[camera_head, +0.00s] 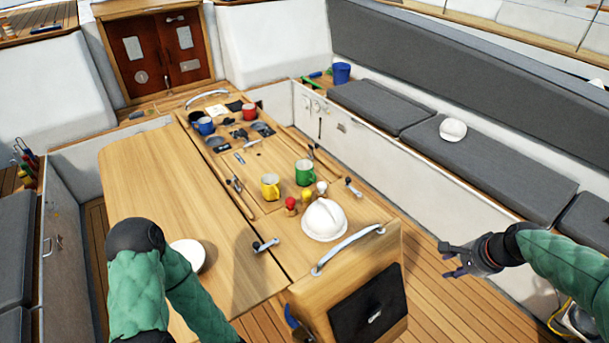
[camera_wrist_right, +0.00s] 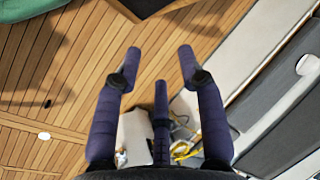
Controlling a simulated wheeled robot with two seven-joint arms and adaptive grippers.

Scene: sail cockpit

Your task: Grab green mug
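My right gripper (camera_head: 447,262) is in the air over the deck, to the right of the table and well apart from the mug. In the right wrist view its fingers (camera_wrist_right: 160,70) are spread with nothing between them, above the planked floor. My left arm reaches over the table's left front, but its gripper is not visible. The green mug is not in the right wrist view.
Small red, yellow and white-topped pegs (camera_head: 306,198) stand between the mug and the helmet. A metal handrail (camera_head: 347,250) runs along the table's near end. A blue mug (camera_head: 206,126) and a red mug (camera_head: 249,112) are farther back. Cushioned benches (camera_head: 490,155) line the right.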

